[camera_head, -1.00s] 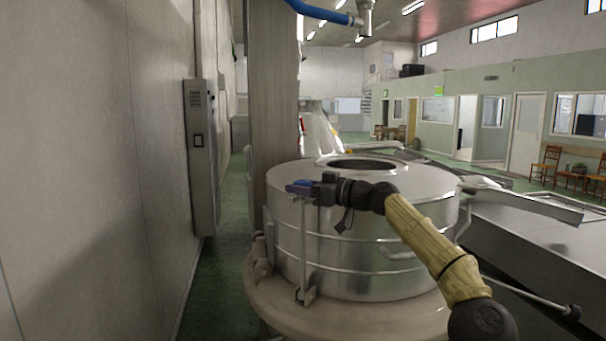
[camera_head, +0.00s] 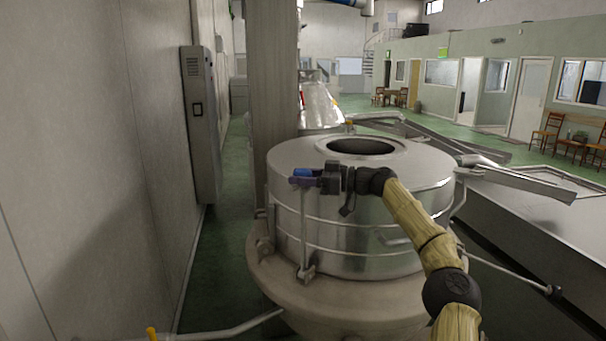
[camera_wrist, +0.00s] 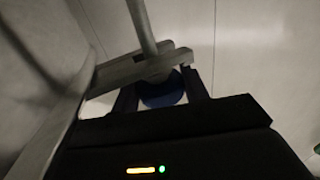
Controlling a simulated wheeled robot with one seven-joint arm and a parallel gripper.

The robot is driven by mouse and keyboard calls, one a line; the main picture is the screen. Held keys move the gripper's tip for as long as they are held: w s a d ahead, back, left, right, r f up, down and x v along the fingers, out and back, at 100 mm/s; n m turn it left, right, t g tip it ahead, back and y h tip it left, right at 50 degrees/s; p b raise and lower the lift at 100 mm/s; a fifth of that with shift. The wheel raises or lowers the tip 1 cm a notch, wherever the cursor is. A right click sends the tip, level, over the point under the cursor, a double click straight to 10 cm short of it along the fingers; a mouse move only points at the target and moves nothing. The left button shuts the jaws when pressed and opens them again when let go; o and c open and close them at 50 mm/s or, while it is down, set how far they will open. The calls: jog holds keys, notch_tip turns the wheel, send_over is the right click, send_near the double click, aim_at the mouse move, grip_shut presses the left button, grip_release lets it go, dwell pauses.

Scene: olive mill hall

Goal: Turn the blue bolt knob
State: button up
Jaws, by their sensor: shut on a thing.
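The blue bolt knob (camera_head: 302,173) sits at the top of an upright metal rod on the left front side of a round steel tank (camera_head: 345,235). My gripper (camera_head: 312,182) reaches it from the right and is shut on it. In the wrist view, the blue knob (camera_wrist: 163,90) lies between the two dark fingers (camera_wrist: 160,95), partly covered by a metal bar and the gripper body. A metal rod (camera_wrist: 141,25) runs up from that bar.
The tank's lid has a dark round opening (camera_head: 360,147). A grey wall cabinet (camera_head: 202,125) stands at the left. A metal trough (camera_head: 540,225) lies to the right. A pipe with a yellow end (camera_head: 152,333) is at the lower left. Green floor shows between wall and tank.

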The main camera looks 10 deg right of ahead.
jog(key=shift+f, duration=0.45)
jog(key=o, duration=1)
jog(key=shift+w, duration=0.15)
jog(key=shift+r, duration=0.15)
jog(key=shift+d, duration=0.15)
jog(key=b+v, duration=0.2)
jog(key=v, duration=1.5)
jog(key=shift+d, duration=0.15)
